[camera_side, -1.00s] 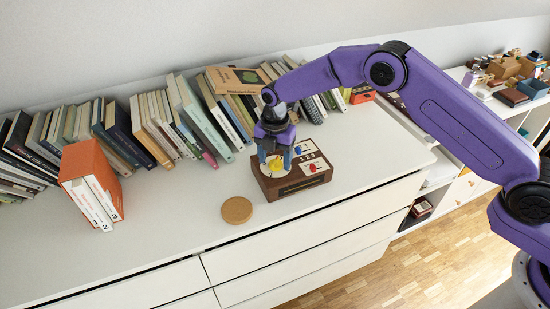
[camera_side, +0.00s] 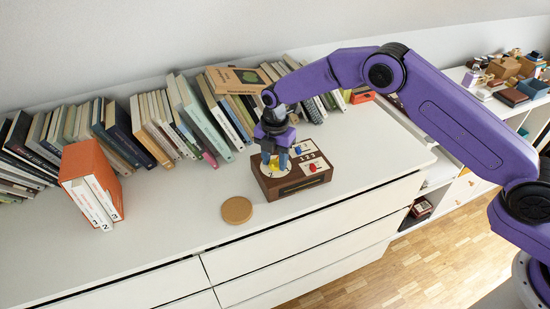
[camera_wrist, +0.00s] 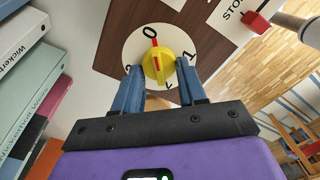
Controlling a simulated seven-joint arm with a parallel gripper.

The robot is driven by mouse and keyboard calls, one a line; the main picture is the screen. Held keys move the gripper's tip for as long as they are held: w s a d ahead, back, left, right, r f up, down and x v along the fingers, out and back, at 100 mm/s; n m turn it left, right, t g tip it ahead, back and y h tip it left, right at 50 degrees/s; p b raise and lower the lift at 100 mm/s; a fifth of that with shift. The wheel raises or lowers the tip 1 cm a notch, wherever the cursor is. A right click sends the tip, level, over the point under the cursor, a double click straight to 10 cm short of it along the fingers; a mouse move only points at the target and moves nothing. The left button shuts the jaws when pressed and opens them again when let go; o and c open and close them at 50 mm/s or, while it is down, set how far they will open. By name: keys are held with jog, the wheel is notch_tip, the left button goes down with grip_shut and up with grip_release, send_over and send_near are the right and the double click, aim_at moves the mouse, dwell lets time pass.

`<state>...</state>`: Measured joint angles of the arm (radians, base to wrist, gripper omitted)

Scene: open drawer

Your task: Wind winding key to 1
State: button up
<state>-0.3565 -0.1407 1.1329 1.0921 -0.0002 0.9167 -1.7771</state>
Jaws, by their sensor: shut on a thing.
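The winding key (camera_wrist: 158,66) is a yellow knob with a red mark, on a round white dial (camera_wrist: 133,48) numbered around its rim. The red marks on the key and dial line up close to the 0 at the top in the wrist view; the 1 is to the right. The dial is on a dark wooden box (camera_side: 290,189) on the cabinet top. My gripper (camera_wrist: 159,68) points down over the dial, its blue fingers on either side of the key and shut on it. In the side view my gripper (camera_side: 274,160) partly hides the key.
The box also carries a white panel with a red switch (camera_wrist: 257,23) and a blue one (camera_side: 298,151). A round cork disc (camera_side: 237,210) lies left of the box. Books (camera_side: 205,115) line the wall behind, and an orange book case (camera_side: 88,165) stands at left.

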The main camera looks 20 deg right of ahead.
jog(key=m, duration=0.4)
jog(key=shift+w, duration=0.1)
jog(key=m, duration=0.4)
jog(key=shift+w+a+m, duration=0.1)
jog(key=shift+m, duration=0.2)
jog(key=m, duration=0.4)
jog(key=shift+w, duration=0.1)
jog(key=shift+w+m, duration=0.1)
jog(key=shift+m, duration=1.9)
jog(key=o, duration=1)
